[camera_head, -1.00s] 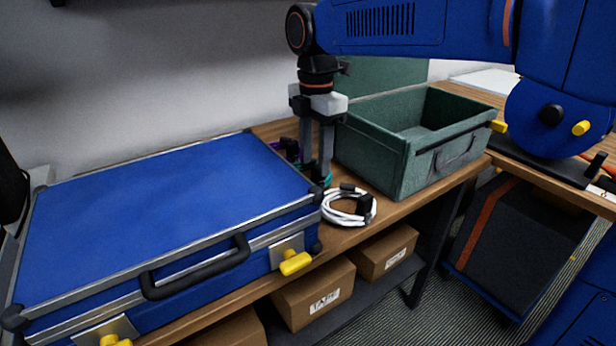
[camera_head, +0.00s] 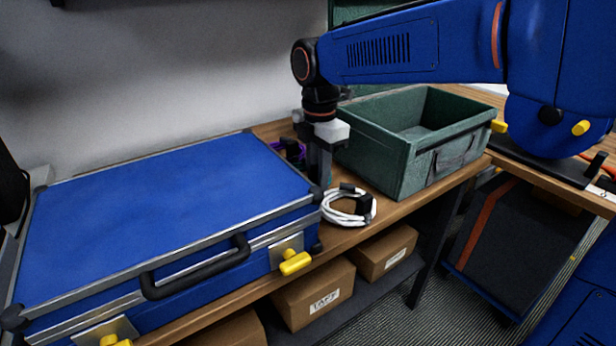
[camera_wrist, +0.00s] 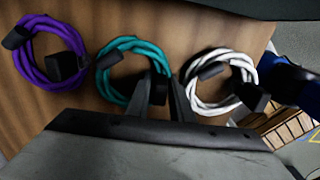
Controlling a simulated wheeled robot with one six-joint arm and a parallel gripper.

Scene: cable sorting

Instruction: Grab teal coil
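The teal coil (camera_wrist: 128,68) lies on the wooden bench in the wrist view, between a purple coil and a white coil. A black block (camera_wrist: 158,88) sits on its right side. My gripper (camera_wrist: 160,82) points down at this right side, with its two fingers apart and the block seen between them. I cannot tell whether the fingers touch the coil. In the head view my gripper (camera_head: 319,182) is low at the bench, between the blue case and the green bin, and it hides most of the teal coil.
The purple coil (camera_wrist: 48,55) and the white coil (camera_wrist: 221,80) lie close on either side. The blue case (camera_head: 165,195) stands left of my gripper and the green bin (camera_head: 385,160) right of it. The white coil also shows in front of the bin (camera_head: 338,216).

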